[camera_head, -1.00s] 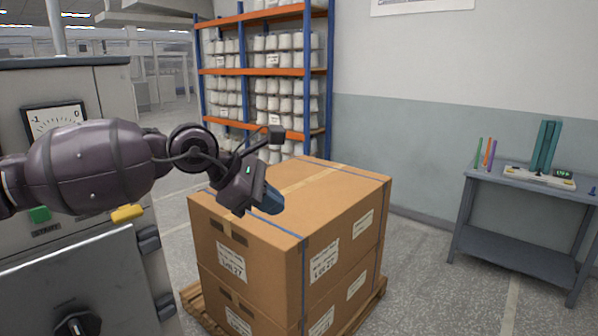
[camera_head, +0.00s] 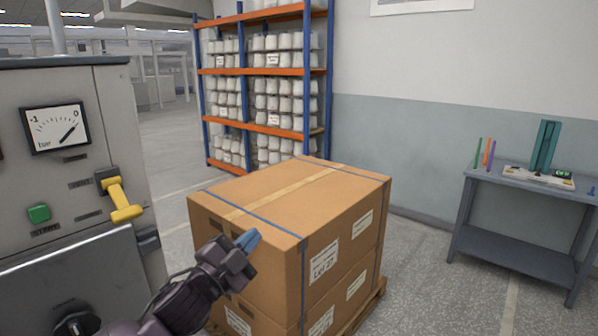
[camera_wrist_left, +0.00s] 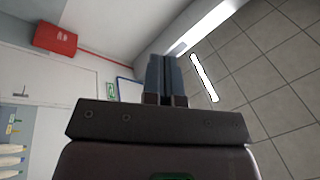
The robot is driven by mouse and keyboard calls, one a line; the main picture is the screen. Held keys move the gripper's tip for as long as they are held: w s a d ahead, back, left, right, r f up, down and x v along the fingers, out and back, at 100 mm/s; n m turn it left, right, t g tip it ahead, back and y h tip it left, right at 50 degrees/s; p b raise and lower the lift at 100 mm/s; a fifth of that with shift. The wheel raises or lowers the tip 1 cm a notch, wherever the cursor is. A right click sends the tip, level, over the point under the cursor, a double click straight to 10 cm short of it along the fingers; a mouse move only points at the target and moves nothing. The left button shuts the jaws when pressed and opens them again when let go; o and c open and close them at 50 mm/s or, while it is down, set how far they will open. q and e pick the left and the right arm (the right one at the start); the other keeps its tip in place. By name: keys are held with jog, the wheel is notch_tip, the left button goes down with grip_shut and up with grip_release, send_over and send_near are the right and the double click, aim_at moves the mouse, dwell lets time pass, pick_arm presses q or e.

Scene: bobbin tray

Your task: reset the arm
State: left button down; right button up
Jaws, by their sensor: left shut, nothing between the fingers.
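My left gripper (camera_head: 249,241) shows low in the middle of the head view, its arm rising from the bottom edge. Its blue fingers are shut with nothing between them. They are in front of the upper cardboard box (camera_head: 270,225) in the picture; I cannot tell whether they touch it. In the left wrist view the shut fingers (camera_wrist_left: 165,78) point up toward the ceiling and a wall. My right gripper is not in view.
A grey machine cabinet (camera_head: 110,95) with a gauge (camera_head: 55,127), a yellow handle (camera_head: 119,201) and a green button (camera_head: 39,213) stands at left. Boxes rest on a wooden pallet (camera_head: 372,302). A bobbin rack (camera_head: 328,90) stands behind; a grey table (camera_head: 475,182) stands right.

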pick_arm(q)
jog(key=s+a+f+n+g+y, duration=0.1)
jog(key=s+a+f+n+y, duration=0.25)
jog(key=f, duration=0.35)
jog(key=s+a+f+n+y, duration=0.2)
jog(key=a+f+n, duration=0.2)
jog(key=f+n, duration=0.15)
jog(key=s+a+f+n+g+y, duration=0.1)
jog(key=s+a+f+n+y, duration=0.25)
jog(key=f, duration=0.45)
jog(key=s+a+f+n+g+y, duration=0.1)
jog(key=s+a+f+n+g, duration=0.1)
jog(key=s+f, duration=0.6)
jog(key=s+a+f+n+g+y, duration=0.2)
jog(key=s+a+f, duration=0.3)
jog(key=s, duration=0.6)
notch_tip(320, 180, down, 3)
jog(key=shift+a+r, duration=0.1)
jog(key=shift+a, duration=0.05)
